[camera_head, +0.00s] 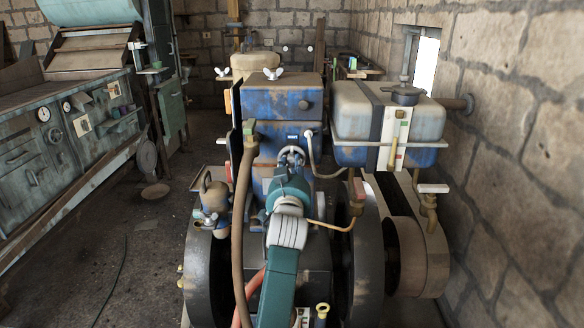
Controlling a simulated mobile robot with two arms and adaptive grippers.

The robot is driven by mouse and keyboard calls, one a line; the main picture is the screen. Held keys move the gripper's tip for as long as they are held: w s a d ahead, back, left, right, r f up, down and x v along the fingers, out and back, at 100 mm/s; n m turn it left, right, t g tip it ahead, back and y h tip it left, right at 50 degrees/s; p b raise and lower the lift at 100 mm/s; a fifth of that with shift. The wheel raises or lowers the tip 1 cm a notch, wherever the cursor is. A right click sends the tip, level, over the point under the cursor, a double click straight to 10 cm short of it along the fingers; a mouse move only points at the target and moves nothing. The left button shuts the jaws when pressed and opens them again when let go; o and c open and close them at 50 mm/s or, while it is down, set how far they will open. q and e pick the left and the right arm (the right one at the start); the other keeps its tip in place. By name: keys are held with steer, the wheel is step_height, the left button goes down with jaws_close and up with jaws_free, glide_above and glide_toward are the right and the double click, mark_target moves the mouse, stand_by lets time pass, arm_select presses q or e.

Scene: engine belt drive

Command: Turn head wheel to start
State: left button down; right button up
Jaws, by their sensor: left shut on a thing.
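A blue, worn engine (272,97) stands upright in the middle of the view. My left gripper (291,158) is at the engine's front, below its blue top block, with its teal and grey arm reaching up from the bottom edge. Its fingers are shut on a small part there, which appears to be the head wheel. The gripper hides most of that part, so its shape and angle cannot be made out. My right gripper is not in view.
A blue and white tank (388,122) sits at the engine's right. Large dark flywheels (209,277) flank the engine low down. A brown pipe (243,215) rises left of my arm. A workbench (60,150) lines the left; floor between is mostly clear.

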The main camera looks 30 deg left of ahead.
arm_select(q)
steer(key=shift+f, duration=0.7)
steer(key=c, duration=1.5)
jaws_free()
steer(key=shift+s+r, duration=0.1)
steer(key=shift+o, duration=0.2)
steer(key=shift+a+r, duration=0.1)
steer(key=shift+r, duration=0.15)
